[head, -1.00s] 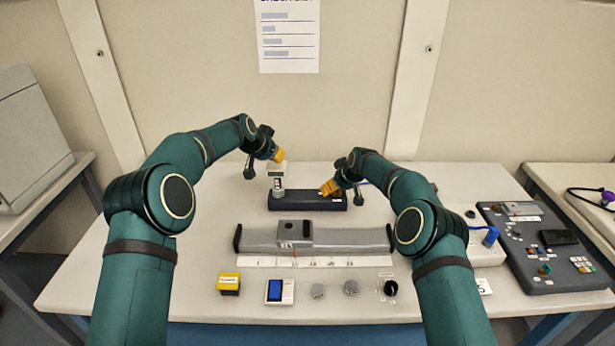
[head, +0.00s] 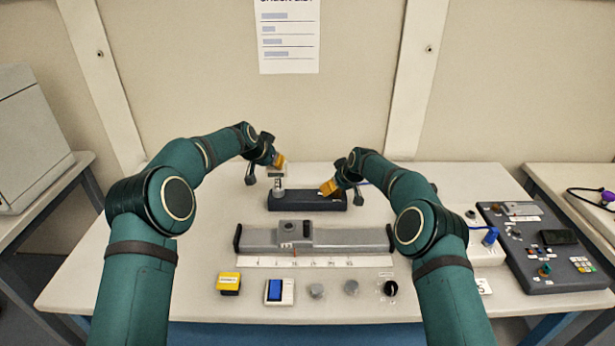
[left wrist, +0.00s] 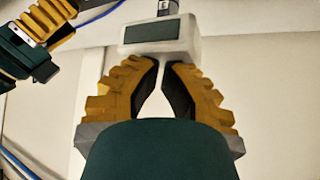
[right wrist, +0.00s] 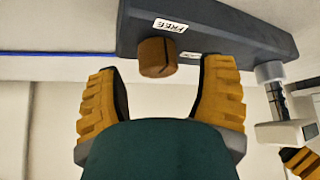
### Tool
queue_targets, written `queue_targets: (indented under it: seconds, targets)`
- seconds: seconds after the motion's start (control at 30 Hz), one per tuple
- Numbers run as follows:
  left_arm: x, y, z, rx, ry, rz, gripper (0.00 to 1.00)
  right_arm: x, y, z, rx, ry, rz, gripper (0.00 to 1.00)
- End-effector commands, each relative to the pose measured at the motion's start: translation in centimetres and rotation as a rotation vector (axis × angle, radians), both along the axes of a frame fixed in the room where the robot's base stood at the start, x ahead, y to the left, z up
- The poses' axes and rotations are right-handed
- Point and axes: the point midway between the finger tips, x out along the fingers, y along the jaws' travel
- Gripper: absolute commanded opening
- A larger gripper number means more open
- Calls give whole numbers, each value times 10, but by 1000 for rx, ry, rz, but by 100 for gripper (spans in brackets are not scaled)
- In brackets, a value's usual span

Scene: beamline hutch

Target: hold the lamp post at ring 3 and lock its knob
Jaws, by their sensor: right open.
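The lamp post (head: 278,184) stands upright at the left end of a dark base block (head: 337,206). Its pale head (head: 275,170) has a dark panel and fills the top of the left wrist view (left wrist: 188,45). My left gripper (head: 279,161) is above the head, its fingers nearly together with the tips at the head's near edge; what lies between the tips is hidden. My right gripper (head: 327,189) is open at the block's right end. In the right wrist view, the brown knob (right wrist: 157,57) lies between and just beyond its fingertips, beside a FREE label (right wrist: 171,25). Ring numbers are unreadable.
A grey rail (head: 345,239) with a carriage lies in front of the block. A dark panel (head: 550,265) with small parts lies at right.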

Motion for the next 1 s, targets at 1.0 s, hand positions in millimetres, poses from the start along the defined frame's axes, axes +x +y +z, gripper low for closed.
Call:
queue_targets:
  seconds: [1.0]
  targets:
    - [-2, 0, -29, 2, 11, -2, 0, 0, 0, 0, 0, 0, 0, 69]
